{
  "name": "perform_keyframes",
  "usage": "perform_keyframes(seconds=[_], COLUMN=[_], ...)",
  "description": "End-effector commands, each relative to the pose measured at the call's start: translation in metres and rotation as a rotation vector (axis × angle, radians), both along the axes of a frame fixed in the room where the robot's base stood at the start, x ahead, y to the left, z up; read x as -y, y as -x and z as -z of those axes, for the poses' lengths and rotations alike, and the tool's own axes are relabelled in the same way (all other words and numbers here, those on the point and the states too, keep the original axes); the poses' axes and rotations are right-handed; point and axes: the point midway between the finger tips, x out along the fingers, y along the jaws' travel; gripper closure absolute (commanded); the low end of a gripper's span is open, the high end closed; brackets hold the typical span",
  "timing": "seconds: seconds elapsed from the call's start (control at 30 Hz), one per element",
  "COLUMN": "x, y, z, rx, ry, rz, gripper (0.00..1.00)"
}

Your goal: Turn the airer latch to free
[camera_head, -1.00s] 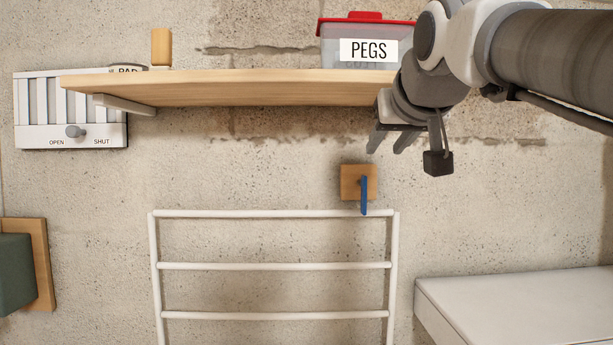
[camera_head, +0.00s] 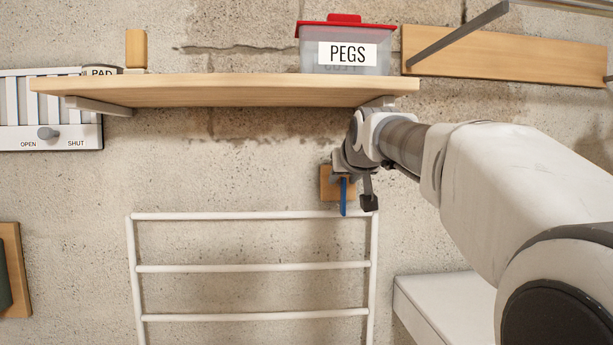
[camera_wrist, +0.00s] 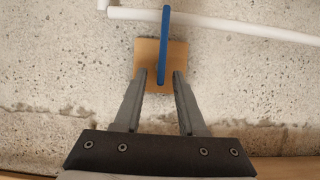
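The airer latch is a blue bar (camera_head: 343,197) on a square wooden block (camera_head: 326,184) on the wall. In the head view the bar hangs down, its lower end over the airer's top rail. The white airer (camera_head: 250,216) stands against the wall below. In the wrist view the blue bar (camera_wrist: 165,45) runs from the block (camera_wrist: 148,60) across the white rail (camera_wrist: 220,24). My gripper (camera_wrist: 160,76) is open, its two fingers apart at the block's edge, with the bar's near end between or just beyond the tips; I cannot tell whether they touch it.
A wooden shelf (camera_head: 220,90) above my gripper holds a PEGS box (camera_head: 350,62) and a small wooden block (camera_head: 136,48). A vent marked OPEN and SHUT (camera_head: 50,134) is at left. A white surface (camera_head: 440,310) stands at lower right.

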Motion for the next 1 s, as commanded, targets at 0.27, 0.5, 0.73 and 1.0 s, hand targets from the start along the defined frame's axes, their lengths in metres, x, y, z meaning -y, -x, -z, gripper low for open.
perform_keyframes(seconds=[0.27, 0.5, 0.73, 1.0], x=[0.0004, 0.0002, 0.0002, 0.0007], y=[-0.0043, -0.004, -0.0038, -0.0039], z=[0.0018, 0.0016, 0.0017, 0.002], rx=[0.001, 0.001, 0.0, 0.0], ry=[0.0, 0.0, 0.0, -0.018], rz=[0.0, 0.0, 0.0, 0.001], gripper=[0.6, 0.89, 1.0, 1.0])
